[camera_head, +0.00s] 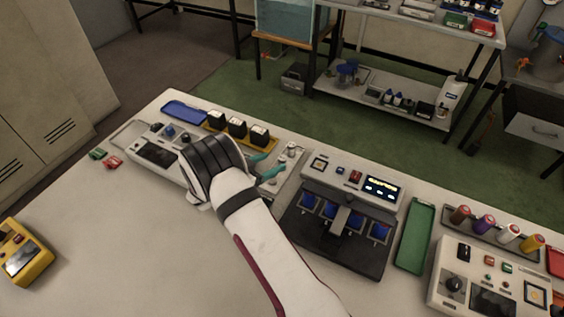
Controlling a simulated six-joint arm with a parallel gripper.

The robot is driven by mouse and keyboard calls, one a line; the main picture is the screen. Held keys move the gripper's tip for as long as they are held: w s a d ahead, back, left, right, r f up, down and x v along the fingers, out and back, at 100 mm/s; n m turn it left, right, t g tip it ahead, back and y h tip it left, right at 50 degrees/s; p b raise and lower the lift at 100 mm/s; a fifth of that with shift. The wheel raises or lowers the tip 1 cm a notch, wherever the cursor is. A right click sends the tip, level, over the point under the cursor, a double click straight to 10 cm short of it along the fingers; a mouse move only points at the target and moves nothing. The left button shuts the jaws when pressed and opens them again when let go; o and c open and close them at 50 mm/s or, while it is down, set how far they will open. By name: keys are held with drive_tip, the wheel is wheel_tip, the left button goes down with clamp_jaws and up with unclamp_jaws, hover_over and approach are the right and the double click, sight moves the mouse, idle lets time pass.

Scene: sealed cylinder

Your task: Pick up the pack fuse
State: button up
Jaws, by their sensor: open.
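My gripper (268,165) reaches over the bench from the front, its teal fingers apart. It points right toward a small grey panel (290,178) with little pale metal fittings (292,150) on its far part. The fingers are above or beside this panel; I cannot tell whether they touch anything. I see no part that I can surely name as the pack fuse. It may be among the small fittings or hidden by my wrist and arm, which cover part of the panel.
A dark fixture with blue pieces (340,225) and a lit display stands right of my arm. A green tray (415,235) and a control box (490,280) lie further right. Black blocks (237,128) stand behind my gripper.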

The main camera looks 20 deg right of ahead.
sight(281, 159)
drive_tip(key=x, duration=0.4)
drive_tip(key=shift+d+f, duration=0.1)
drive_tip(key=shift+f, duration=0.05)
clamp_jaws()
